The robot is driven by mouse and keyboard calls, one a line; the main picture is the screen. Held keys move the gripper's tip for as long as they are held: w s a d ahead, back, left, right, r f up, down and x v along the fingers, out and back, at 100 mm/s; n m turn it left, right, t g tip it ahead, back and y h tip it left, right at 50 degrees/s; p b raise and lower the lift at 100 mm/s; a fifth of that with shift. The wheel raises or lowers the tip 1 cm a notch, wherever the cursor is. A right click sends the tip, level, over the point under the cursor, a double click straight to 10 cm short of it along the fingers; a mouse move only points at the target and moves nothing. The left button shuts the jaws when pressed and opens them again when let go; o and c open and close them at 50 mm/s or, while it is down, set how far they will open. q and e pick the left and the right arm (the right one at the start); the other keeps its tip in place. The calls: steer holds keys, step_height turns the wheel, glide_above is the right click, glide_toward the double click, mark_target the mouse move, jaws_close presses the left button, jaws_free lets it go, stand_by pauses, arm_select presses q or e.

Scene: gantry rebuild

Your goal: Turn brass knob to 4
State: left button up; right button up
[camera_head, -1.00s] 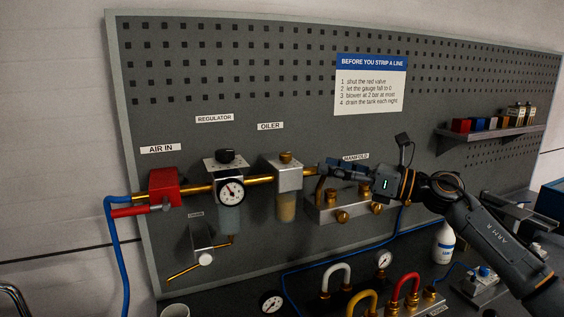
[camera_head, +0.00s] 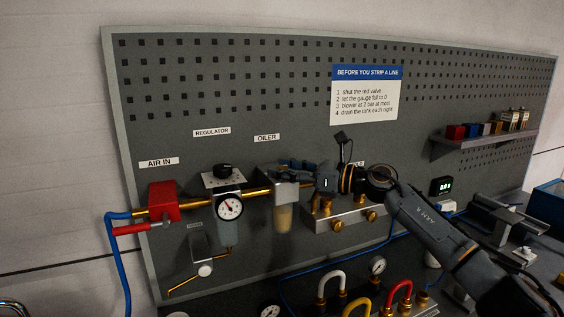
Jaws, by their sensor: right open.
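The oiler (camera_head: 284,218) is a metal block with an amber-filled bowl, under the OILER label. The brass knob on its top, seen there earlier, is now covered by my right gripper (camera_head: 286,168) and I cannot make it out. My right gripper is open, with its dark fingers reaching left over the oiler's top. I cannot tell whether they touch the knob. No scale or number for the knob is readable. My left gripper is not in view.
Left of the oiler are the regulator gauge (camera_head: 229,206), its black knob (camera_head: 222,170) and the red valve (camera_head: 163,202). The manifold (camera_head: 345,218) with brass knobs sits below my right wrist. Coloured hoses and a small gauge (camera_head: 377,265) stand in front.

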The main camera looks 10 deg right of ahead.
steer(key=shift+w+a+f, duration=0.1)
steer(key=shift+w+a, duration=0.1)
steer(key=shift+a, duration=0.1)
